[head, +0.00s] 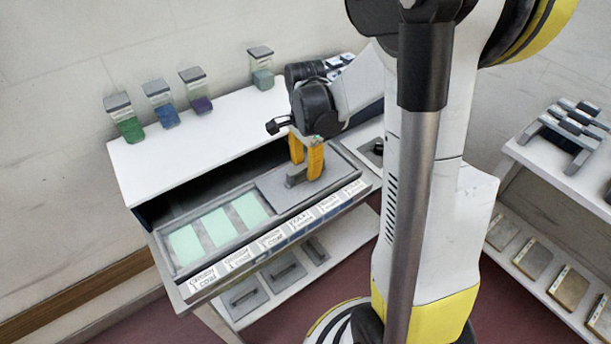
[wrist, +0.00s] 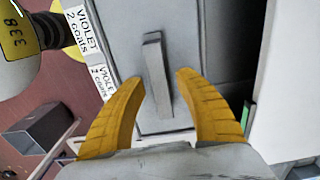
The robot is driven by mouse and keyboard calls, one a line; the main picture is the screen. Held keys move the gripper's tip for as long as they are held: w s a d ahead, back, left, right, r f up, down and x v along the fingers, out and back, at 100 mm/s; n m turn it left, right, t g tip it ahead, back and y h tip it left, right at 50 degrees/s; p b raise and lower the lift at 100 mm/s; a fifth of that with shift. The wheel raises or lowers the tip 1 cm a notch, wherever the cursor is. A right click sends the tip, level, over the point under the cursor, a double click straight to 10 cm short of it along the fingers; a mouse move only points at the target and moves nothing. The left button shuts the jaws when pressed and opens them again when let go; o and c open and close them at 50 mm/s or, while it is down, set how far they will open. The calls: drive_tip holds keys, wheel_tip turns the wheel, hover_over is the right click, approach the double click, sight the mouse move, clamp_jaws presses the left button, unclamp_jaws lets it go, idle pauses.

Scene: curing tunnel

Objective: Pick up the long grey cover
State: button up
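The long grey cover (head: 280,203) lies flat over the right part of the tray in the open drawer, with a raised bar handle on top. In the wrist view the cover (wrist: 193,28) fills the middle, and its handle (wrist: 156,70) stands up along its length. My gripper (head: 306,168) is over the cover at the handle. In the wrist view my gripper (wrist: 159,80) has its yellow fingers apart, one on each side of the near part of the handle, with gaps showing. I cannot tell how far down the fingers reach.
Pale green panels (head: 219,227) lie in the tray's uncovered left part. Labels (head: 270,238) run along the drawer front. Jars of coloured material (head: 161,104) stand on the white top behind. Grey handled pieces (head: 283,272) rest on the shelf below. A rack (head: 565,130) stands at right.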

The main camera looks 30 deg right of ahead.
clamp_jaws()
